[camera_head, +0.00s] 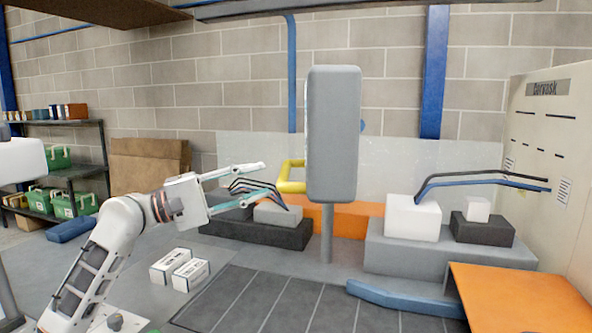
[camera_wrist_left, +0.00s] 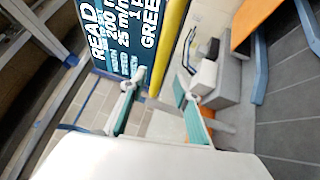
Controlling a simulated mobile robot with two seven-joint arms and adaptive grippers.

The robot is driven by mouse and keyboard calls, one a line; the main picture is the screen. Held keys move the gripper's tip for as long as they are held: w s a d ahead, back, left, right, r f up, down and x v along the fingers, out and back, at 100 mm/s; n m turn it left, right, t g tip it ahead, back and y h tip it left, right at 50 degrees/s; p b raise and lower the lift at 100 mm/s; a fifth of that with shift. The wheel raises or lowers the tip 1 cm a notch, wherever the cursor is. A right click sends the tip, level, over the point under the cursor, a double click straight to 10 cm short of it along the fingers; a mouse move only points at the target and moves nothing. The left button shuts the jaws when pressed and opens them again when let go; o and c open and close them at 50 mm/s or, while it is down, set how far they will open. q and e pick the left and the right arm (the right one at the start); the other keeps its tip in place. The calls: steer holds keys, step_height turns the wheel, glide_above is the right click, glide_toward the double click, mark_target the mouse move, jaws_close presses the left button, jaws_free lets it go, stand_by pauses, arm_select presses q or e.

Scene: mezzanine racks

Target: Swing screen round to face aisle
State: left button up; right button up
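The screen (camera_head: 333,135) is a tall grey panel on a grey post (camera_head: 327,235); the head view shows a blank grey face. The left wrist view shows its lit teal face with white text (camera_wrist_left: 120,35), partly cut off by the frame. A yellow handle (camera_head: 291,177) sticks out at the screen's left side and shows as a yellow bar in the left wrist view (camera_wrist_left: 169,45). My left gripper (camera_head: 275,187) is open and empty, its fingertips just left of the handle. Whether they touch it, I cannot tell. My right gripper is in neither view.
A clear panel (camera_head: 395,165) stands behind the screen. Grey blocks with cables (camera_head: 255,232) lie left, and a grey plinth with white boxes (camera_head: 390,252) right. A tall cream cabinet (camera_head: 555,150) and orange top (camera_head: 515,295) are far right. Two small boxes (camera_head: 180,268) lie front left.

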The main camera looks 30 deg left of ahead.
mark_target(285, 173)
arm_select(q)
steer(key=p+x, duration=0.2)
steer(key=x, duration=0.4)
steer(key=shift+w+d+r, duration=0.1)
steer(key=shift+d+r, duration=0.1)
steer(key=shift+w+d, duration=0.25)
steer(key=shift+w, duration=0.05)
steer(key=shift+f, duration=0.1)
steer(key=c, duration=0.8)
jaws_close()
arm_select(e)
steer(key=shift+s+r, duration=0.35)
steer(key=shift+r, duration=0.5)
